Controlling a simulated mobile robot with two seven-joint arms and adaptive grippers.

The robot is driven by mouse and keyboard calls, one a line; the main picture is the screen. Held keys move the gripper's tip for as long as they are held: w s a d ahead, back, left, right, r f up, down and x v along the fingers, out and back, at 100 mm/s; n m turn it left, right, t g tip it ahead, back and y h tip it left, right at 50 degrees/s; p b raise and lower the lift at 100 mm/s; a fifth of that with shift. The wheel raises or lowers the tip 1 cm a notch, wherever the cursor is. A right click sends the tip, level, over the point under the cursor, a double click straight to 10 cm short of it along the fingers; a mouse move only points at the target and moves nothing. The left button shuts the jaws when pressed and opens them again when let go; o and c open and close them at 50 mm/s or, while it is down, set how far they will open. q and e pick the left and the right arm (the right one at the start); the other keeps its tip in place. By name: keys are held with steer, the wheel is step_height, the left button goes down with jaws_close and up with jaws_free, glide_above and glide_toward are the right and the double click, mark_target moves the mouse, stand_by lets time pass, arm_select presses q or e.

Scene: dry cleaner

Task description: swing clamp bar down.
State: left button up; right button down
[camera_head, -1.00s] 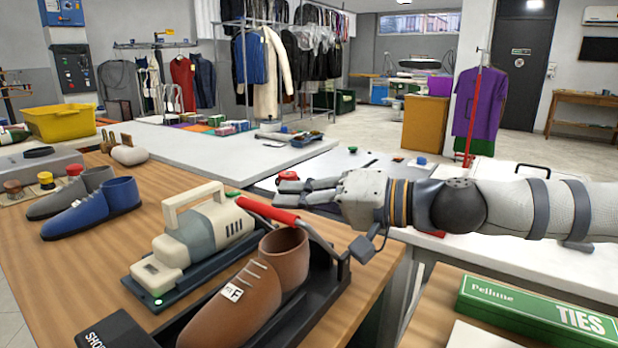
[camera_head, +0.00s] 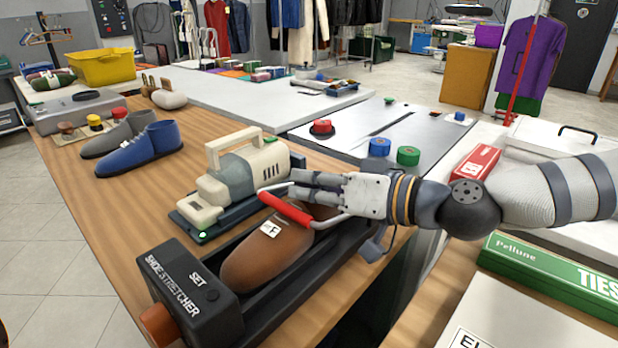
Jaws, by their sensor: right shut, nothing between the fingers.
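The clamp bar (camera_head: 285,208) has a red grip on a bent metal rod. It lies low across the brown shoe, by its laces. The shoe (camera_head: 262,256), tagged F, sits in the black shoe stretcher (camera_head: 190,292), which has a SET button and an orange knob at its near end. My right gripper (camera_head: 291,187) is shut and empty, just above and behind the red grip. I cannot tell whether it touches the bar. The gripper hides the shoe's heel opening and part of the rod. My left gripper is not in view.
A cream handheld machine (camera_head: 240,178) stands in its dark cradle close behind the shoe. Blue (camera_head: 153,147) and grey shoes stand farther left. A green TIES box (camera_head: 555,275) lies at right. The wooden tabletop (camera_head: 110,215) is clear at left.

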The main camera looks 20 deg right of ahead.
stand_by(0.4)
step_height(320, 180, up, 10)
stand_by(0.4)
stand_by(0.3)
